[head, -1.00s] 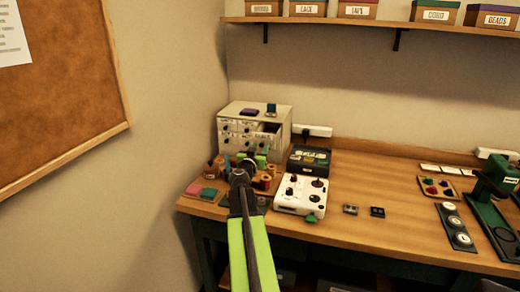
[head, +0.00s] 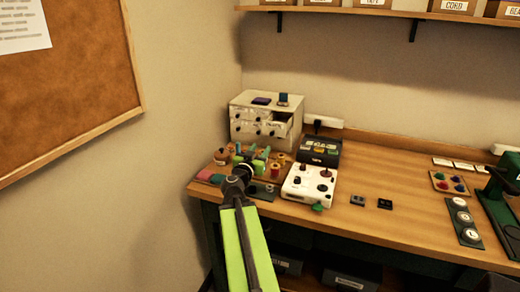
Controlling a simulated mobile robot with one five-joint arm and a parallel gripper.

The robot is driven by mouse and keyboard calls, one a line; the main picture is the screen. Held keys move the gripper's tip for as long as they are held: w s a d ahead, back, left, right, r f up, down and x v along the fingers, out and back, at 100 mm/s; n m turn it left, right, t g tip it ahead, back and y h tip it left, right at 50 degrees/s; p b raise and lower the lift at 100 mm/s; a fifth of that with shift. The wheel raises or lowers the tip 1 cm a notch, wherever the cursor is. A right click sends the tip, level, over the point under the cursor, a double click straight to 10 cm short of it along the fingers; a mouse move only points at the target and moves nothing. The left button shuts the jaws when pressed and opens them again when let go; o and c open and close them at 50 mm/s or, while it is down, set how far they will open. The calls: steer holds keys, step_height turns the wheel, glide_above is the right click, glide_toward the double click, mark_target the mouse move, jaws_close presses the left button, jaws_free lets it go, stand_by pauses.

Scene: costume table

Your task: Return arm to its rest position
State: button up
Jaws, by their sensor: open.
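My arm reaches up from the bottom of the head view, with a lime-green link and a dark joint. My gripper (head: 247,163) is at its far end, over the left end of the wooden table (head: 415,220). Its green jaws look apart, and I see nothing held between them. My own wrist partly hides the jaws and the small items behind them.
Near my gripper are thread spools (head: 276,170), a white control box (head: 309,184) and a black device (head: 320,151). A small drawer cabinet (head: 245,116) stands behind, one right-hand drawer partly open. A wall and corkboard (head: 75,85) are left. A shelf (head: 350,12) hangs above.

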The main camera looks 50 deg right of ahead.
stand_by(0.3)
steer(key=shift+w, duration=0.1)
steer(key=w+a+f+n+g+y+p, duration=0.1)
steer(key=w+a+f+n+y, duration=0.3)
steer(key=a, duration=0.6)
steer(key=w+a+f+y+p, duration=0.1)
steer(key=w+a+f+y, duration=0.2)
steer(key=a+f, duration=0.55)
steer(key=w+a+f+n+g+y+p, duration=0.1)
steer(key=w+a+f+n+y+p, duration=0.15)
steer(key=a, duration=0.95)
steer(key=s+a+f+n+g+y, duration=0.1)
steer(key=a+n+y, duration=0.3)
steer(key=a, duration=1)
steer(key=s+a+f+n+g+y, duration=0.1)
steer(key=a+n+y, duration=0.3)
steer(key=a, duration=1)
steer(key=shift+s+f+g+p, duration=0.35)
steer(key=shift+f+g, duration=0.15)
steer(key=shift+f, duration=0.35)
steer(key=shift+c, duration=0.5)
steer(key=shift+d, duration=0.1)
